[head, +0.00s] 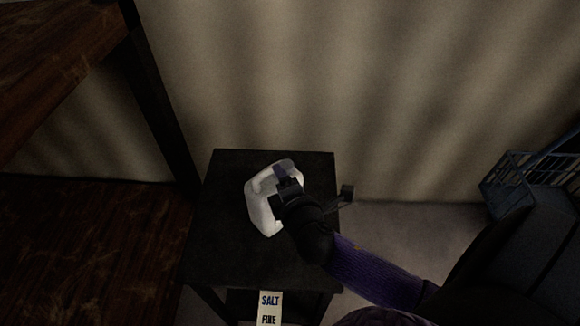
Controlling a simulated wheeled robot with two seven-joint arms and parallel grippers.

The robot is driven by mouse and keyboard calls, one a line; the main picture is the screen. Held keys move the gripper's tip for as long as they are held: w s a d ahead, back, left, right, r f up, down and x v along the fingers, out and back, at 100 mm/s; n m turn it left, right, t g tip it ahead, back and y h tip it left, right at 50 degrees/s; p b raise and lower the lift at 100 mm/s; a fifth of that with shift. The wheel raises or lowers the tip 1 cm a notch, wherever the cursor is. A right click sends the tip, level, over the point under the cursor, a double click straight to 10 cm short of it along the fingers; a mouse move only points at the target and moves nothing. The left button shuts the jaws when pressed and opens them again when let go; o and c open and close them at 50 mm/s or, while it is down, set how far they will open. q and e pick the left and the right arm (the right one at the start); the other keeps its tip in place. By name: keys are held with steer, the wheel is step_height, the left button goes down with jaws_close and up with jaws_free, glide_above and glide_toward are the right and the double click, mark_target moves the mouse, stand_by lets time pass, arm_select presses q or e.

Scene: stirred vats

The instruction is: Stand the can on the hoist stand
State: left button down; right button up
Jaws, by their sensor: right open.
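A white can (259,206) with a looped handle stands on top of a small black stand (230,252). My right gripper (282,180) is at the can's upper right side, by the handle, and covers part of it. The gripper is open; whether its fingers touch the can cannot be told. My right arm comes in from the lower right. My left gripper is not in view.
A label reading "SALT" and "FIRE" (269,308) is at the stand's front. A brown wooden table (60,60) is at the upper left, its dark leg (160,100) close to the stand. A blue wire basket (510,180) is at the right. A pale wall (400,80) is behind.

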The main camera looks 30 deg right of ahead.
steer(key=v, duration=0.5)
steer(key=shift+s+a+r+p, duration=0.1)
steer(key=shift+s+p, duration=0.2)
steer(key=shift+s, duration=0.05)
